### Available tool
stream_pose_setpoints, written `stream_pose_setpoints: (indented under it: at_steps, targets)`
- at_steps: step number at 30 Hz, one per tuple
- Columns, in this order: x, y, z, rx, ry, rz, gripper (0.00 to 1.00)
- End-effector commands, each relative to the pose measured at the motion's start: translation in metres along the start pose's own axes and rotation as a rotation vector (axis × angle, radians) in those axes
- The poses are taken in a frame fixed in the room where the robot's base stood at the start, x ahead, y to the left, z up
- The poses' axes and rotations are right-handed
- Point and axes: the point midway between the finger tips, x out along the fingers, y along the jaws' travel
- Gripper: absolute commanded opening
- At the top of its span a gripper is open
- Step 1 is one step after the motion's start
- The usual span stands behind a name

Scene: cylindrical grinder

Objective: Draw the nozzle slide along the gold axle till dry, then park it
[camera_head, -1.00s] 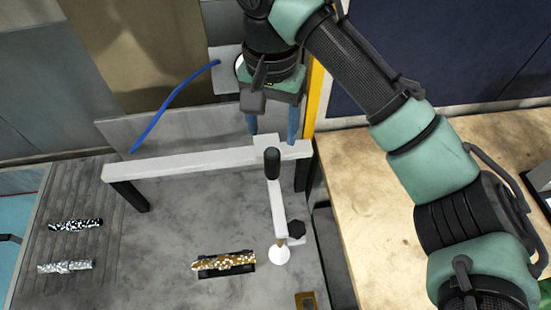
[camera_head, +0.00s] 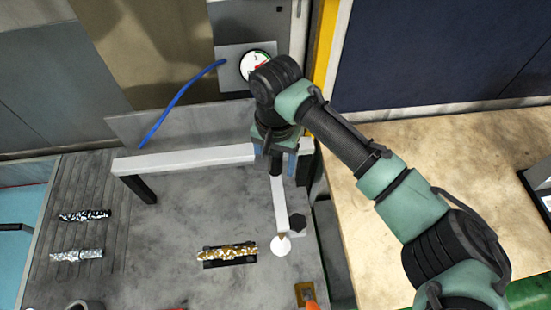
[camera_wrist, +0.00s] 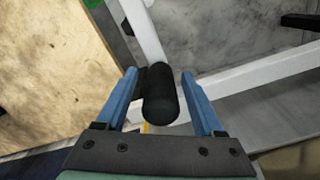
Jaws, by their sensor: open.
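The nozzle slide is a white arm (camera_head: 280,203) with a black handle (camera_wrist: 160,97), hanging from a white rail (camera_head: 185,158) at the rail's right end. Its nozzle tip ends over a white disc (camera_head: 281,246). The gold axle (camera_head: 230,254), speckled with white, lies in a dark holder to the left of the tip. My gripper (camera_wrist: 164,84) is open, its blue fingers on either side of the black handle in the wrist view. In the head view my wrist hides part of the handle and the rail's right end.
A black-and-white axle (camera_head: 85,216) and a silver speckled axle (camera_head: 77,255) lie on the grooved left part of the bench. A round gauge (camera_head: 255,64) and a blue hose (camera_head: 180,98) are behind the rail. A wooden table (camera_head: 400,255) stands at right.

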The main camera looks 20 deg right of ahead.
Motion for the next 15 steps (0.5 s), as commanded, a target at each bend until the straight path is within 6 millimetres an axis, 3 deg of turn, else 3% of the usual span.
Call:
stream_pose_setpoints:
  at_steps: [2,13,15]
  targets:
    - [-0.0001,0.0000,0.0000,0.000,0.000,0.000,0.68]
    - [-0.0006,-0.0002,0.0001,0.000,0.000,0.000,0.01]
    - [-0.0007,-0.0002,0.0001,0.000,0.000,0.000,0.00]
